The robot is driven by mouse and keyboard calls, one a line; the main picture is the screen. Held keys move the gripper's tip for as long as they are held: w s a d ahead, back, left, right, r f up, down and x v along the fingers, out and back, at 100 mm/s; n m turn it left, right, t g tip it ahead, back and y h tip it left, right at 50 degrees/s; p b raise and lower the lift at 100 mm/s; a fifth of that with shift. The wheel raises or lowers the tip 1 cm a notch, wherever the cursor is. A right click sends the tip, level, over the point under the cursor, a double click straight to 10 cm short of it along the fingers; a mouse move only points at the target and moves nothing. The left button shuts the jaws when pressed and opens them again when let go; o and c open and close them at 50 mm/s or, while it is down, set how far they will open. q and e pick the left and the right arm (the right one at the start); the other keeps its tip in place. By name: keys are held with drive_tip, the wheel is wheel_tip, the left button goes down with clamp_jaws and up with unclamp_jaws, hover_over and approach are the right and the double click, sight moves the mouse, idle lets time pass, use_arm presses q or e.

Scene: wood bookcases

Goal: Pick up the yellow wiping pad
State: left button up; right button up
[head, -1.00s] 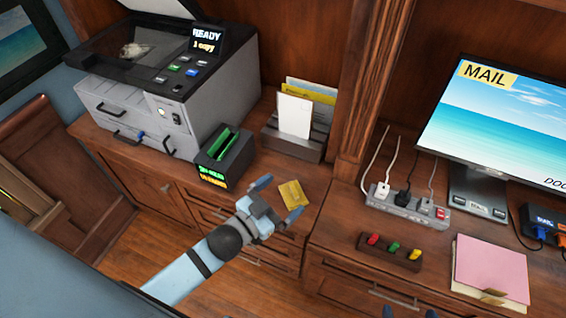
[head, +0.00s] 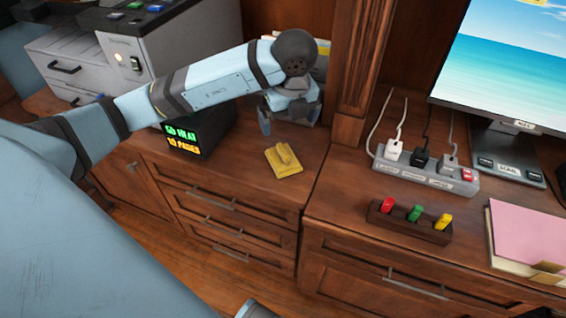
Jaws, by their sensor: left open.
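The yellow wiping pad (head: 284,170) lies flat on the wood counter, near its front edge, with a raised yellow grip on top. My left gripper (head: 290,125) is open and empty, fingers pointing down. In the picture it is just above and behind the pad, in front of the letter holder, and apart from the pad. My left arm reaches across from the left and hides part of the printer and the letter holder. My right gripper does not show; a small pale piece at the bottom edge is too cut off to identify.
A black box with lit text (head: 184,138) stands left of the pad. A wood post (head: 358,75) rises at the right rear. A power strip (head: 425,172), a rack with coloured pegs (head: 410,222) and pink papers (head: 530,232) are to the right. Counter around the pad is clear.

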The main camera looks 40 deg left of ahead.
sight(283, 150)
use_arm(q)
drive_tip(key=f, duration=0.2)
drive_tip(key=a+f+b, duration=0.1)
drive_tip(key=f, duration=0.5)
drive_tip(key=shift+w+a, duration=0.15)
drive_tip(key=shift+w, duration=0.15)
drive_tip(key=shift+a+f+b, duration=0.2)
drive_tip(key=shift+f+b, duration=0.2)
drive_tip(key=shift+f, duration=0.95)
drive_tip(key=shift+a+f+b, duration=0.2)
drive_tip(key=shift+f+b, duration=0.2)
drive_tip(key=shift+f, duration=0.95)
drive_tip(key=shift+c, duration=0.2)
drive_tip(key=c, duration=1)
drive_tip(key=shift+r, duration=0.1)
